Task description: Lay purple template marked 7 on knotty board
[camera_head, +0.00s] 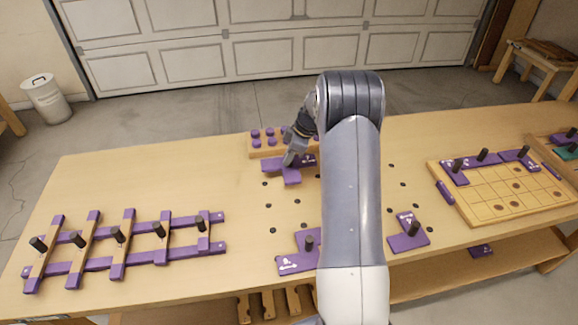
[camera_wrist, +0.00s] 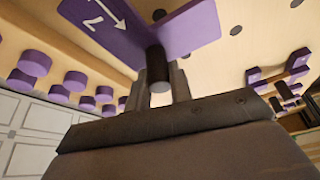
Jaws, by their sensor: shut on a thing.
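My gripper (camera_head: 290,157) is shut on the dark peg (camera_wrist: 157,66) of a purple template. In the wrist view this template (camera_wrist: 122,22) bears a white 7 and an arrow. In the camera_head view the template (camera_head: 291,177) shows below my fingers near the back middle of the bench, its peg hidden. I cannot tell whether it touches the bench. A light board (camera_head: 485,207) with grid lines and dark knot-like spots lies at the right. Purple templates with dark pegs (camera_head: 483,155) line its back edge, and a small purple piece (camera_head: 445,191) is at its left edge.
A wooden block with purple knobs (camera_head: 256,150) stands just behind my gripper. Purple templates (camera_head: 296,263) (camera_head: 408,240) lie near the front edge. A purple-and-wood ladder-like frame (camera_head: 120,250) with dark pegs fills the left. Dark holes dot the middle. My arm hides part of the bench.

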